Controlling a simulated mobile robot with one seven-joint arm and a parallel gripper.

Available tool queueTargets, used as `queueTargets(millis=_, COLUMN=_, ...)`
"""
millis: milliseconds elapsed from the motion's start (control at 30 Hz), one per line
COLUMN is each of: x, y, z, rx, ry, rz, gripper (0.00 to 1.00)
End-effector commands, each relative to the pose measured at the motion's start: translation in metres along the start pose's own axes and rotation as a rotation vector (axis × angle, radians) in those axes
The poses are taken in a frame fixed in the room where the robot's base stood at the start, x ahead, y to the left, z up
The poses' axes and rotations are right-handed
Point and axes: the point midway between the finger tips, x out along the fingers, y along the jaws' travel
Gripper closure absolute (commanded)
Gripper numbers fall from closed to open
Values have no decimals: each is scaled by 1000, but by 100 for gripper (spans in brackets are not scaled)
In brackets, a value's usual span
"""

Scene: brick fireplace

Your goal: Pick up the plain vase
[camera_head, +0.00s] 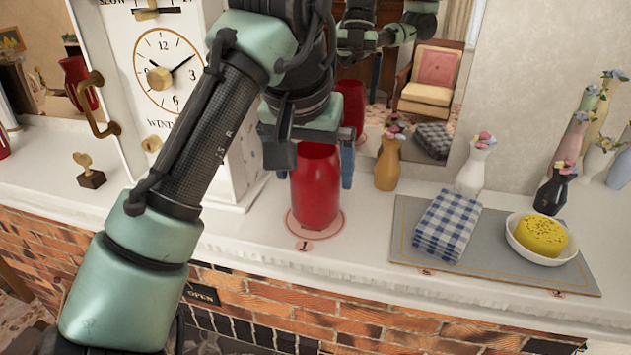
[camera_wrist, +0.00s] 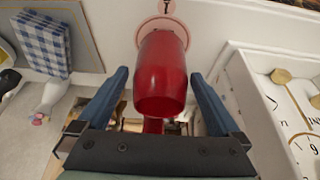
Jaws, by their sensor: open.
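A plain red vase (camera_head: 316,197) stands upright on a round pink mat (camera_head: 338,224) marked 1 on the white mantel. My gripper (camera_head: 315,172) is above it, with a blue finger on each side of its upper part. In the wrist view the red vase (camera_wrist: 161,82) lies between the two open fingers of my gripper (camera_wrist: 160,76). Gaps show on both sides there, so the fingers look apart from it. The vase's top is partly hidden by my gripper in the head view.
A white clock (camera_head: 160,75) stands close on the left. A mustard vase (camera_head: 387,172), a white vase (camera_head: 470,170) and a black vase (camera_head: 551,190) hold flowers on the right. A grey mat (camera_head: 484,257) bears a checked cloth (camera_head: 447,225) and a bowl (camera_head: 560,258) with a yellow sponge. A mirror is behind.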

Motion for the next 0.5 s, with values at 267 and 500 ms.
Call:
queueTargets(millis=267, x=26, y=-2, z=-1, rx=-1, ry=-4, rz=1, gripper=0)
queueTargets(millis=500, x=54, y=-2, z=0, rx=-1, ry=0, rz=0, gripper=0)
